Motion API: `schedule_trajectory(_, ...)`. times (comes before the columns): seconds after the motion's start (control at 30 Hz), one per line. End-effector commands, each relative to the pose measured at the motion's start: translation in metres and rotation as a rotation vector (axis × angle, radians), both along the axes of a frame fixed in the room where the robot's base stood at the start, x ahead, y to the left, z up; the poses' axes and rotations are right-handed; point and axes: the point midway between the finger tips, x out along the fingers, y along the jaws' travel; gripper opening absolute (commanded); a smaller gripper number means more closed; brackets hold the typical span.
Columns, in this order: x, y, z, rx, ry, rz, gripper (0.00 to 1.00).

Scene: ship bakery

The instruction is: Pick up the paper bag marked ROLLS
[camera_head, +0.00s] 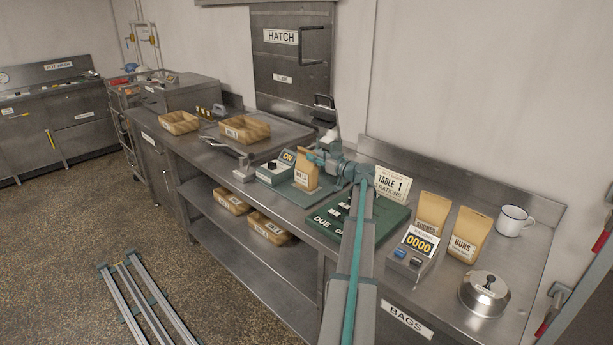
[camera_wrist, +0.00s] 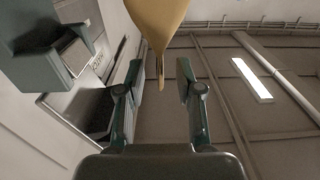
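The tan paper bag marked ROLLS (camera_head: 306,174) stands upright on a grey-green plate by a device with an ON display (camera_head: 276,169), in the middle of the steel counter. My gripper (camera_head: 318,157) is at the bag's upper right side, overlapping its top in the head view. In the wrist view my gripper (camera_wrist: 160,68) is open, with a gap between its two fingers. The bag (camera_wrist: 160,22) tapers down between the fingertips, with space visible on both sides. The lettering on it does not show there.
A TABLE 1 card (camera_head: 392,185) and a green board (camera_head: 386,227) are right of the bag. Another tan bag (camera_head: 432,213), a BUNS bag (camera_head: 467,236), a counter display (camera_head: 411,257), a white mug (camera_head: 513,221) and a metal dome (camera_head: 484,294) stand farther right. Wooden trays (camera_head: 246,130) are left.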

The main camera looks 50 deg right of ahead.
Motion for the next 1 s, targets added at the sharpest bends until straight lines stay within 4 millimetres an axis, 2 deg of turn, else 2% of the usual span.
schedule_trajectory(0.4,0.048,-0.006,0.002,0.000,0.001,0.001,0.35)
schedule_trajectory(0.67,0.049,-0.006,0.000,0.000,0.001,0.000,0.35)
schedule_trajectory(0.87,0.049,-0.006,0.000,0.000,0.001,0.000,0.02)
schedule_trajectory(1.0,0.049,-0.006,0.000,0.000,0.001,0.000,0.00)
